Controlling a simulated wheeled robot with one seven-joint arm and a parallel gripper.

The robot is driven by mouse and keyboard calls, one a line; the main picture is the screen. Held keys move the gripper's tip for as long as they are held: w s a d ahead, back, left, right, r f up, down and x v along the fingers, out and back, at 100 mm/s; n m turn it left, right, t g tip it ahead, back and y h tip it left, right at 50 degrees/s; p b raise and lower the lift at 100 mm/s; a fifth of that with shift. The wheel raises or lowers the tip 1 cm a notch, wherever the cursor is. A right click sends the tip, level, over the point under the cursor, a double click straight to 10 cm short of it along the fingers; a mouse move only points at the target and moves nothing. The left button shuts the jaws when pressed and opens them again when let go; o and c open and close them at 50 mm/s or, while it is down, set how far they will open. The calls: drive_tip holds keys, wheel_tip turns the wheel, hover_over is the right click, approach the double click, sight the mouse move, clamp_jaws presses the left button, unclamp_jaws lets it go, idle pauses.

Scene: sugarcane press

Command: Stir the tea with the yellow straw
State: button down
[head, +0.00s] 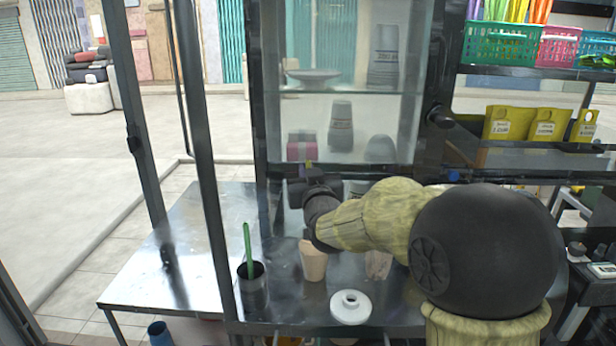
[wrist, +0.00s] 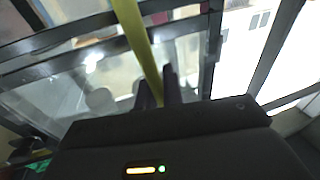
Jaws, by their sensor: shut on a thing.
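The yellow straw (wrist: 138,42) runs down from the top edge of the wrist view to between the fingertips of my gripper (wrist: 158,85). My gripper is shut on it. In the head view, my gripper (head: 305,178) is above the metal table, near the glass cabinet, and the straw is hard to make out there. A tan cup (head: 313,264) stands on the table below my gripper, apart from it. Its contents do not show. A dark cup (head: 252,284) with a green straw (head: 248,245) stands to its left. I cannot tell which cup holds tea.
A white ring-shaped object (head: 351,307) lies on the metal table (head: 190,255) in front of the tan cup. A glass cabinet (head: 345,110) stands behind my gripper. Dark posts (head: 208,170) rise at the left. The table's left part is clear.

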drive_tip(key=shift+w+a+r+p, duration=0.1)
drive_tip(key=shift+w+r+p, duration=0.1)
drive_tip(key=shift+r+p, duration=0.8)
drive_tip(key=shift+w+a+r+p, duration=0.15)
drive_tip(key=shift+r+p, duration=0.2)
drive_tip(key=shift+r, duration=1.15)
wheel_tip(320, 180, up, 5)
drive_tip(key=p, duration=0.2)
drive_tip(key=shift+p, duration=0.4)
drive_tip(key=shift+d+f+b, duration=0.1)
drive_tip(key=shift+f+b, duration=0.1)
drive_tip(key=shift+b, duration=0.1)
